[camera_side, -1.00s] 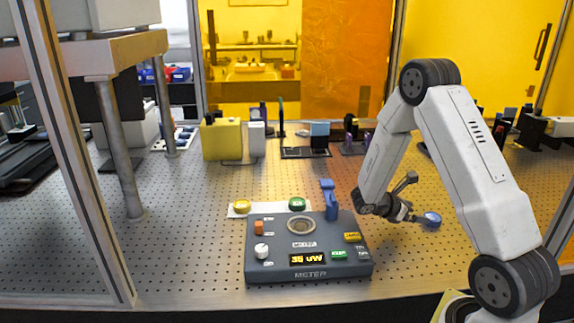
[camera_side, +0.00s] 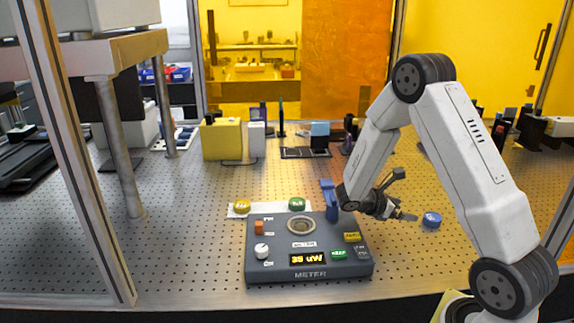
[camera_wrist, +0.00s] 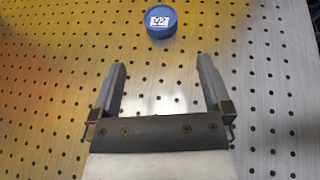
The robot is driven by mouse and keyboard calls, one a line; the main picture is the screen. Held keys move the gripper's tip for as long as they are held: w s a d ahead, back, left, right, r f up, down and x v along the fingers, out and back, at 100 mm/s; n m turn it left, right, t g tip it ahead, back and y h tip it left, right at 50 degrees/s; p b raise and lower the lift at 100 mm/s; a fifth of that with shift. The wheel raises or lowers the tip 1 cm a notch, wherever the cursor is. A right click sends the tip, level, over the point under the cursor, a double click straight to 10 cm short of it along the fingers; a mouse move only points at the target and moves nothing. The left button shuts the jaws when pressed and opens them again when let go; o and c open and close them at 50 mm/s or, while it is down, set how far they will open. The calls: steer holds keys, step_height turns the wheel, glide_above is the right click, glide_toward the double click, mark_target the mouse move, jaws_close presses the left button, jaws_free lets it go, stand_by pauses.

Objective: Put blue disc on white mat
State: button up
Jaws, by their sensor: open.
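The blue disc (camera_side: 432,220) lies on the perforated metal table, right of the meter. It also shows in the wrist view (camera_wrist: 160,21), at the top centre, with a white label on its top. My gripper (camera_side: 408,213) is a short way left of the disc in the side view, apart from it. In the wrist view my gripper (camera_wrist: 161,66) is open and empty, with the disc beyond its fingertips. The white mat (camera_side: 270,210) lies behind the meter. A yellow disc (camera_side: 242,206) is at its left end and a green disc (camera_side: 297,204) at its right end.
A dark grey meter box (camera_side: 308,262) with knobs and a lit display stands in front of the mat. A blue upright piece (camera_side: 330,200) is at its back right. A yellow block (camera_side: 220,139) stands farther back. The table around the blue disc is clear.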

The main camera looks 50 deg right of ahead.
mark_target(433, 216)
steer(key=shift+s+d+m+y, duration=0.3)
steer(key=shift+s+m+y, duration=0.1)
steer(key=shift+y, duration=0.1)
steer(key=s+d+m+y, duration=0.1)
steer(key=y, duration=0.1)
steer(key=s+d+m+y, duration=0.1)
steer(key=m+y, duration=0.1)
steer(key=s+d+m+y, duration=0.1)
steer(key=y, duration=0.1)
steer(key=shift+s+d+r, duration=0.15)
steer(key=shift+d, duration=0.05)
steer(key=d+m+t+y, duration=0.1)
steer(key=d+r+m+t+y, duration=0.1)
steer(key=d, duration=0.1)
steer(key=d+r+m+t+y, duration=0.1)
steer(key=t, duration=0.1)
steer(key=shift+s+d+r+m+y, duration=0.2)
steer(key=shift+s+d+m+y, duration=0.1)
steer(key=shift+d+m, duration=0.1)
steer(key=shift+w+d+r+t, duration=0.1)
steer(key=shift+d+r+t, duration=0.1)
steer(key=shift+d+t, duration=0.15)
steer(key=shift+x, duration=1.35)
steer(key=shift+x, duration=2.6)
steer(key=shift+w, duration=0.1)
